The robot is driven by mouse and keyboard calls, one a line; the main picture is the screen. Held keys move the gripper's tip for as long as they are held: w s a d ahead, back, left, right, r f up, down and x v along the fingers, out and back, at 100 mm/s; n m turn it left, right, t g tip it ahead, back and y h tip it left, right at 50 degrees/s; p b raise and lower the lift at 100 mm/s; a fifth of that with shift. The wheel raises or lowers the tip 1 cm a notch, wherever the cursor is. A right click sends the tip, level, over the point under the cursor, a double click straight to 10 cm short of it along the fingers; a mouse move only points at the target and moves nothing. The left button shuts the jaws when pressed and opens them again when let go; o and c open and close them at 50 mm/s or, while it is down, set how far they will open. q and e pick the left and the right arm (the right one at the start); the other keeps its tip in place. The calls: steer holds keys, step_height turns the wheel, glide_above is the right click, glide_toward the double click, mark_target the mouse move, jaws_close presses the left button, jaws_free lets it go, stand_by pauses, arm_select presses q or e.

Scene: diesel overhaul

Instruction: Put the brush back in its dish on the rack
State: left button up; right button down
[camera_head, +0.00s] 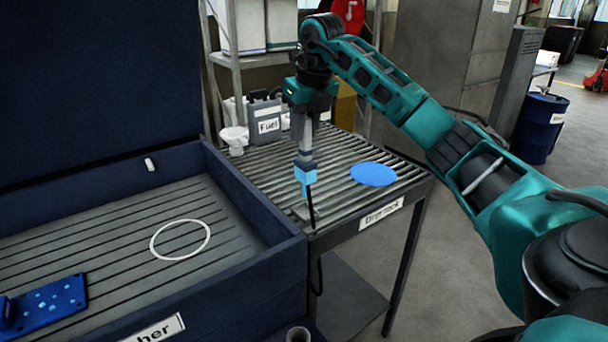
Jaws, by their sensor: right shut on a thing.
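My right gripper (305,172) points down over the front left part of the slatted drip rack (405,166). It is shut on the brush (312,208), a thin dark thing showing below the light blue fingertips. The jaws hide much of the brush, and I cannot tell whether its lower end touches the rack. A flat round blue disc (374,174), which looks like the dish, lies on the rack to the right of the gripper. The disc is empty and apart from the brush. My left gripper is not in view.
The dark blue washer (275,262) stands left of the rack, with a white ring (180,239) and a blue perforated part (48,303) inside. A grey fuel can (266,122) and white funnel (235,138) stand at the rack's back left.

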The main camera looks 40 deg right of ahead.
mark_target(305, 161)
step_height(305, 161, down, 10)
steer(key=shift+r, duration=0.25)
steer(key=shift+f+b, duration=0.15)
steer(key=shift+b, duration=0.15)
steer(key=c, duration=0.9)
jaws_free()
steer(key=p+v, duration=0.1)
steer(key=v, duration=1.1)
